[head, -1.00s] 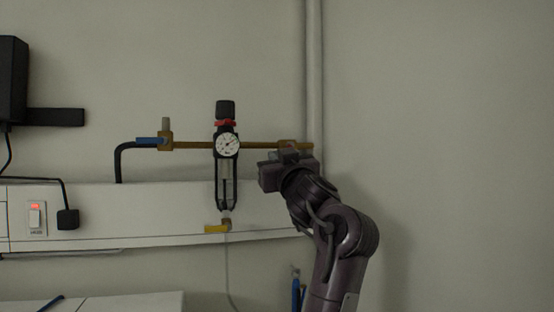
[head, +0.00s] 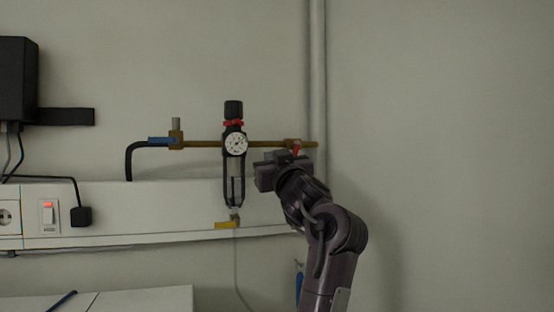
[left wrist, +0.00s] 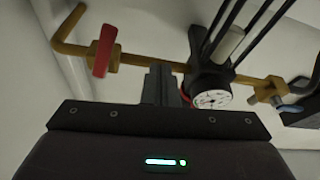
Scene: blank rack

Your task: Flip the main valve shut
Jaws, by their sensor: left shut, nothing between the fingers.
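The main valve (head: 294,144) sits near the right end of a brass pipe (head: 200,144) on the wall. Its red lever (head: 296,151) points down in the head view. In the left wrist view the red lever (left wrist: 104,51) lies across the pipe (left wrist: 146,60). My left gripper (head: 265,170) is just below the pipe, left of the lever. In the left wrist view its fingers (left wrist: 160,84) are together and empty, with a visible gap to the lever. My gripper and arm hide part of the wall ledge. My right gripper is not in view.
A regulator with a round gauge (head: 235,145) hangs from the pipe, left of my gripper. A yellow lever (head: 227,225) is at its bottom. A blue lever (head: 161,140) is at the pipe's left end. The wall at right is clear apart from a vertical pipe (head: 317,70).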

